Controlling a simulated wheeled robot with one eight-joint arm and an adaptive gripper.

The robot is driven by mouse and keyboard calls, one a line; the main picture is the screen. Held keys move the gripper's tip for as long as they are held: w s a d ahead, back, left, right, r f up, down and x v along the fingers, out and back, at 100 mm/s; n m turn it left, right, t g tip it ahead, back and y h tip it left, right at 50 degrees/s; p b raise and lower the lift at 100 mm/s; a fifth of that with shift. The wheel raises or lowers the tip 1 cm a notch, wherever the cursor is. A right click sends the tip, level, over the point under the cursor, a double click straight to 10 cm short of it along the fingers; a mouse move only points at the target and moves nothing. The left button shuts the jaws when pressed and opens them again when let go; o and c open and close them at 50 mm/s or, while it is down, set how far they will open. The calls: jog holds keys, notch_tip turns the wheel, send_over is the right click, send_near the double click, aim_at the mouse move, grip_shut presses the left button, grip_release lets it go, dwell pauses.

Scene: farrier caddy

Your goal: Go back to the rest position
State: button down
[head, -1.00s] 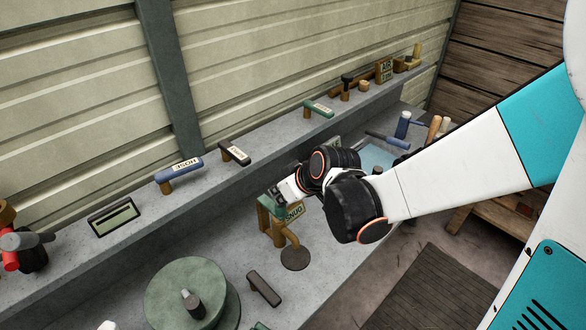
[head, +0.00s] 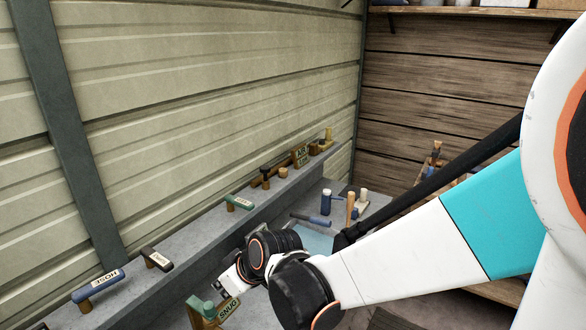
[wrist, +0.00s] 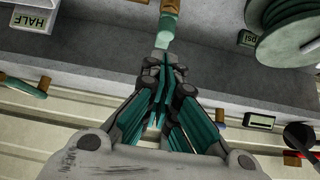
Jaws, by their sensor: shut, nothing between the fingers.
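My gripper (wrist: 164,66) is shut with nothing between its teal and grey fingers in the wrist view. A green piece with a brown end (wrist: 168,22) lies just beyond the fingertips; I cannot tell whether they touch it. In the head view my gripper (head: 222,287) hangs low over the grey bench, just above the green block marked SNUG (head: 226,309). My wrist hides part of the bench behind it.
A raised ledge (head: 190,222) carries a blue HOSE handle (head: 98,286), a dark handle (head: 156,259) and a green handle (head: 239,202). A blue bottle (head: 326,201) stands farther back. A green reel (wrist: 285,30) and a HALF block (wrist: 31,20) show in the wrist view.

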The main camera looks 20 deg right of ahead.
jog(key=s+d+r+m+h+b, duration=0.3)
jog(key=s+d+m+b, duration=0.3)
jog(key=s+d, duration=0.7)
jog(key=s+h, duration=0.1)
jog(key=s, duration=0.1)
jog(key=shift+s+d+t, duration=0.3)
jog(key=shift+s+t, duration=0.05)
jog(key=shift+t, duration=0.05)
